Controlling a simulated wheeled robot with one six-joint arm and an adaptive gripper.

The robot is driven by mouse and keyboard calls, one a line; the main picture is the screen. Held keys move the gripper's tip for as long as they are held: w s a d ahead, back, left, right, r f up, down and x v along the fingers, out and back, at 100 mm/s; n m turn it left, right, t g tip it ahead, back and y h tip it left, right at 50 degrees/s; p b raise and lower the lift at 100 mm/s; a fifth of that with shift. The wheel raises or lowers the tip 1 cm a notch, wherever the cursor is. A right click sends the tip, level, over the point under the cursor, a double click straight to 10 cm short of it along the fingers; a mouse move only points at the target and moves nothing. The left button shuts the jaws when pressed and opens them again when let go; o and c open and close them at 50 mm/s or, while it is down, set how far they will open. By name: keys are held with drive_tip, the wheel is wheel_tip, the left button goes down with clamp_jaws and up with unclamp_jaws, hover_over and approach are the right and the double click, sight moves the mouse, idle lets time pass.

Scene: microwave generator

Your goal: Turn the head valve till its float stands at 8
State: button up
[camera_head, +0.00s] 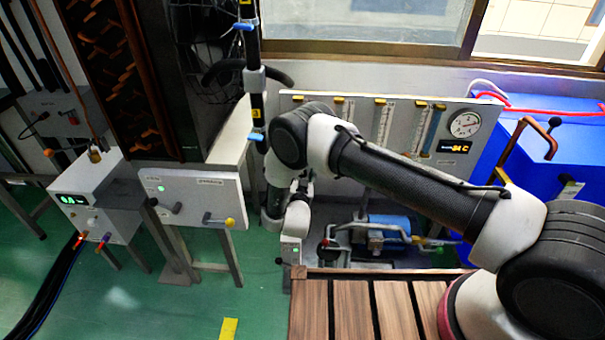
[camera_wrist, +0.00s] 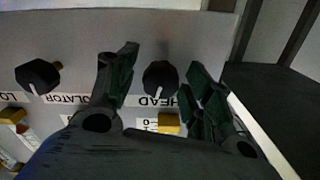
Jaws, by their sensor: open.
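In the wrist view the head valve (camera_wrist: 160,77) is a black knob with a white pointer line, beside the label HEAD on a pale panel. My gripper (camera_wrist: 162,60) has its two dark fingers apart, one on each side of this knob in the picture. I cannot tell whether either finger touches it. A yellow block (camera_wrist: 168,123) and part of a numbered scale (camera_wrist: 148,125) show below the knob. The head valve's float cannot be made out. In the head view the flowmeter panel (camera_head: 360,172) stands behind my arm, which hides part of it; my gripper cannot be made out there.
The panel carries a round gauge (camera_head: 466,124) and a display (camera_head: 453,146). A blue tank (camera_head: 570,135) stands right, blue-and-grey piping (camera_head: 385,230) below. A wooden slatted surface (camera_head: 350,305) lies in front.

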drive_tip(key=c, duration=1)
drive_tip(key=shift+n, duration=0.3)
drive_tip(key=n, duration=0.5)
drive_tip(key=shift+a, duration=0.1)
drive_tip(key=n, duration=0.6)
drive_tip(key=shift+f, duration=0.1)
drive_tip(key=shift+a, duration=0.1)
drive_tip(key=o, duration=1)
drive_tip(key=shift+s, duration=0.15)
